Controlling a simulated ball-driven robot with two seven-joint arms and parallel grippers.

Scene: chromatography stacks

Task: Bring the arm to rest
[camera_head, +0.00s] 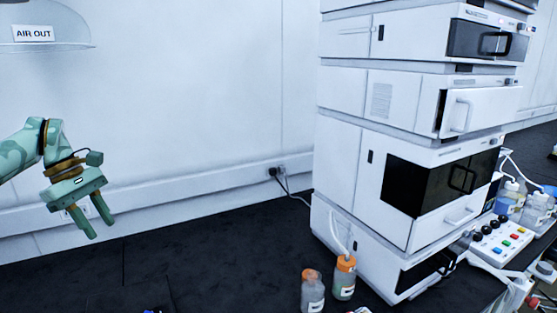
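My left arm comes in from the left edge, green with dark and tan joint bands. Its gripper (101,229) hangs in the air in front of the pale wall, pointing down and slightly right. Its two fingers are apart, with nothing between them. My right gripper does not show.
A tall white chromatography stack (343,154) stands on the black bench (210,250) at the right. Two orange-capped bottles, one at the front (312,291) and one with a tube (344,278), stand before it. A control box (500,243) and more bottles (533,210) are farther right. The bench at left-centre is mostly clear.

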